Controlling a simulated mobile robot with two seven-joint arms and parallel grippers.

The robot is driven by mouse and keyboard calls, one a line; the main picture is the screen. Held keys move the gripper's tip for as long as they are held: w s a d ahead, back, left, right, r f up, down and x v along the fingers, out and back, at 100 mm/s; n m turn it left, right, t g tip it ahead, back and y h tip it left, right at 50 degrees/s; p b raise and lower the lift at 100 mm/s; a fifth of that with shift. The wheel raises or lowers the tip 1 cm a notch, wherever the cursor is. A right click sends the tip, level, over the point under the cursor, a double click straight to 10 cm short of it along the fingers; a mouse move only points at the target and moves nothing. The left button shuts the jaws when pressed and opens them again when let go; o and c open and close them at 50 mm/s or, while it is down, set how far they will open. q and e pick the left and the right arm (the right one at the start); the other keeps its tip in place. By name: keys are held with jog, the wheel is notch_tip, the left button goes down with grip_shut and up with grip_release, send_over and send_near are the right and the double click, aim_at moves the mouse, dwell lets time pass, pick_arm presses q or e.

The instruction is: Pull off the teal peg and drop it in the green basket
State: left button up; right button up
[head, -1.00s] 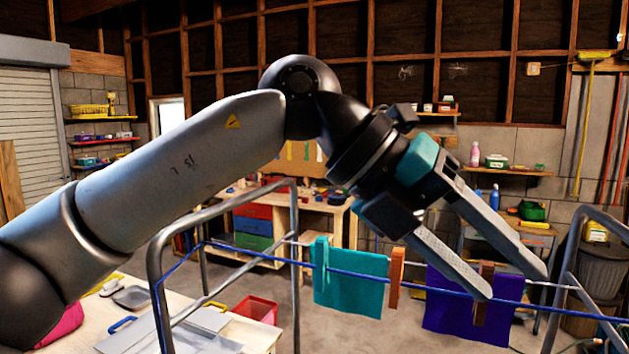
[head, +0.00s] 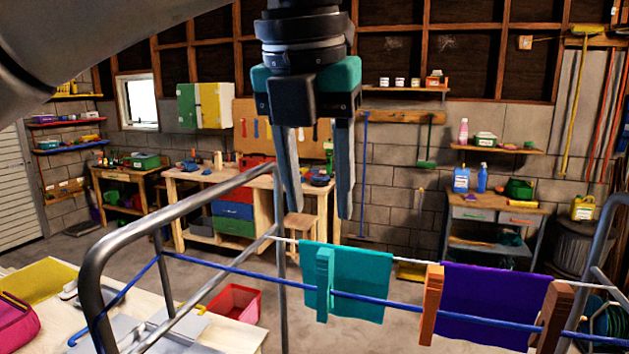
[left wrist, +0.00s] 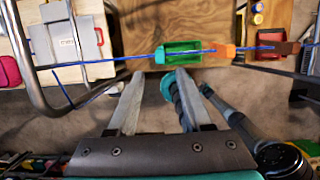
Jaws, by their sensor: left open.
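The teal peg (head: 324,285) is clipped upright on the blue line, at the left part of a teal cloth (head: 365,275). My left gripper (head: 318,212) is open and empty, fingers pointing down. In the picture its tips are just above the teal peg and cloth, apart from both. In the left wrist view, the teal peg (left wrist: 160,55) shows on the line beyond the left gripper's fingertips (left wrist: 158,75). A green basket (left wrist: 195,46) appears below the line there, on a wooden surface. My right gripper is not seen.
The grey rack frame (head: 180,225) rises at the left. A red bin (head: 236,302) stands below.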

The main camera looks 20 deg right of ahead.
aim_at(325, 252)
pick_arm(q)
jog(key=b+x, duration=0.2)
jog(key=x, duration=0.2)
jog(key=shift+f, duration=0.25)
jog(key=b+x, duration=0.2)
jog(key=x, duration=0.1)
jog(key=shift+w+d+f+b, duration=0.1)
jog(key=shift+w+f+b, duration=0.05)
jog(key=shift+f+b, duration=0.2)
jog(key=shift+w+d+f, duration=0.1)
jog(key=shift+w+f, duration=0.1)
jog(key=shift+f, duration=0.4)
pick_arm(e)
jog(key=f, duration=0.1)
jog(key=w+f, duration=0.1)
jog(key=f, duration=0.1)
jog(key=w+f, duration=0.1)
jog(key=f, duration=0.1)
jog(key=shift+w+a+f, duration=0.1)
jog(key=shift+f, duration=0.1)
pick_arm(q)
jog(key=shift+c, duration=0.2)
grip_shut()
